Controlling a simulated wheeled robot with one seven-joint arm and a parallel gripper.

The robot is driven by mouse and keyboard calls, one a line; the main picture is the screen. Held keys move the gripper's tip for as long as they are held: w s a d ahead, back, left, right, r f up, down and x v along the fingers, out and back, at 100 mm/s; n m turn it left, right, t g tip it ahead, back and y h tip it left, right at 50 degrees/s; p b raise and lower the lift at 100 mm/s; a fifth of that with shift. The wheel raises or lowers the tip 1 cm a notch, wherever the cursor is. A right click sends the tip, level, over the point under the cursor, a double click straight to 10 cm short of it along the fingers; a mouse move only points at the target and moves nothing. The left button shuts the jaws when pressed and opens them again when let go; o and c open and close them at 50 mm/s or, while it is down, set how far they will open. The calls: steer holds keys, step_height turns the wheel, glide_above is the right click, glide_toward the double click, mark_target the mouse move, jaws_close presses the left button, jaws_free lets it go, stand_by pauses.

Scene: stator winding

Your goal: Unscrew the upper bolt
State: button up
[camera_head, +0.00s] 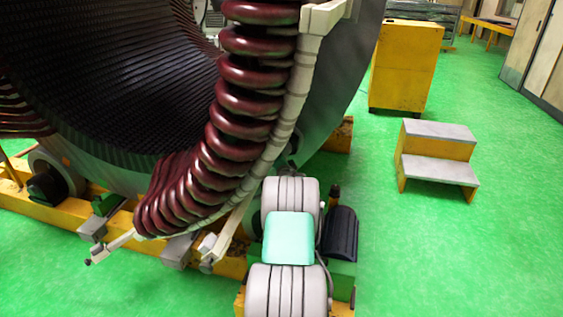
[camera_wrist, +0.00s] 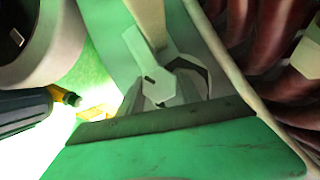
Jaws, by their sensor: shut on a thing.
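In the wrist view, my gripper (camera_wrist: 172,92) reaches past the dark front edge of a worn green plate. Its grey fingers are shut on a pale grey hexagonal piece that looks like the head of the bolt (camera_wrist: 158,79). The bolt sits at the end of a pale bar (camera_wrist: 150,22). A dark curved part lies just right of the bolt. The bolt's shank is hidden. In the head view, the pale bracket (camera_head: 235,228) runs down beside the coils to small end fittings. I cannot make out the bolt or the fingers there.
Dark red ringed coils (camera_head: 245,102) hang inside the large stator ring (camera_head: 340,85), close on the right in the wrist view. A dark cylinder with a yellow tip (camera_wrist: 35,108) lies at the left there. Yellow steps (camera_head: 437,152) and a yellow cabinet (camera_head: 404,68) stand right. Green floor between is clear.

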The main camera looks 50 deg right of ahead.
steer(key=shift+f, duration=0.1)
jaws_close()
steer(key=shift+a, duration=0.2)
steer(key=shift+s+d, duration=0.1)
steer(key=n+g+b, duration=0.2)
steer(key=n+b, duration=0.1)
steer(key=shift+n+g+b, duration=0.4)
steer(key=shift+n, duration=0.3)
steer(key=shift+d, duration=0.1)
